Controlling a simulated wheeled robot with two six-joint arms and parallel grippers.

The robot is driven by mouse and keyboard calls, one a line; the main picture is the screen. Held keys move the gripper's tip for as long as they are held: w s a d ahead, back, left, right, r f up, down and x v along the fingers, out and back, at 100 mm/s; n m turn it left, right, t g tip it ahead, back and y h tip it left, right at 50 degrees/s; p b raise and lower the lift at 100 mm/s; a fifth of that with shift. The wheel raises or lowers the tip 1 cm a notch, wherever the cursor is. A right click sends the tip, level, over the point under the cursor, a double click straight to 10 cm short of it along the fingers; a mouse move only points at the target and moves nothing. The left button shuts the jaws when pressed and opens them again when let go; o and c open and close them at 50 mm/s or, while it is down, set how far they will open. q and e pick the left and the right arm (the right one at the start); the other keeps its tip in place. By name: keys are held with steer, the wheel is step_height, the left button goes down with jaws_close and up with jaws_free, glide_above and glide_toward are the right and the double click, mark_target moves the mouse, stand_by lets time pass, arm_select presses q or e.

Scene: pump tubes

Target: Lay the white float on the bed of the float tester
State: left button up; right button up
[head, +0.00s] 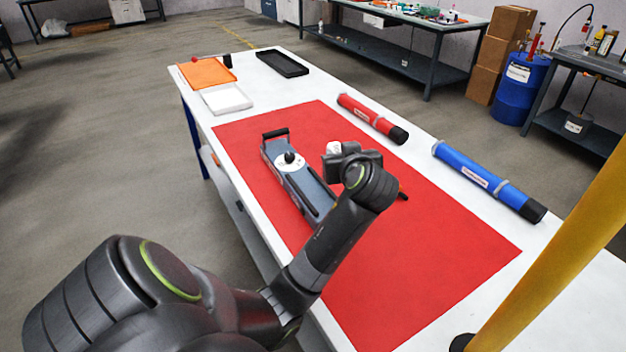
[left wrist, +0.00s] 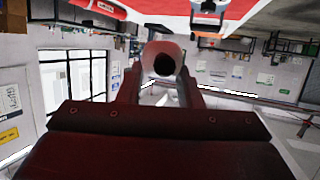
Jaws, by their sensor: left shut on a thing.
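The float tester (head: 318,186) lies on the red mat. It is a long blue-grey bed with a black end handle, a white disc with a black knob and a black side rail. My left gripper (head: 334,155) is just right of the tester in the head view, apparently above the mat. It is shut on the white float (head: 333,147), mostly hidden there by the gripper. In the left wrist view the float (left wrist: 163,50) shows as a white cylinder with a dark round opening, between the two fingers (left wrist: 162,92). My right gripper is not in view.
On the white table, a red tube (head: 372,118) and a blue tube (head: 485,178) lie along the right. An orange tray (head: 208,72), a white tray (head: 226,99) and a black tray (head: 282,64) stand at the far end. The near red mat (head: 400,280) is largely clear.

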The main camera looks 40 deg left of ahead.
arm_select(q)
steer(key=s+a+n+g+y, duration=0.1)
steer(key=a+n+g+y, duration=0.15)
steer(key=a, duration=0.35)
steer(key=g, duration=0.1)
glide_above(315, 194)
steer(key=shift+n, duration=0.35)
step_height(315, 194, down, 6)
steer(key=shift+r, duration=0.1)
steer(key=shift+h, duration=0.25)
steer(key=shift+f, duration=2.25)
steer(key=shift+d, duration=0.1)
steer(key=o, duration=1.1)
steer(key=shift+c, duration=0.2)
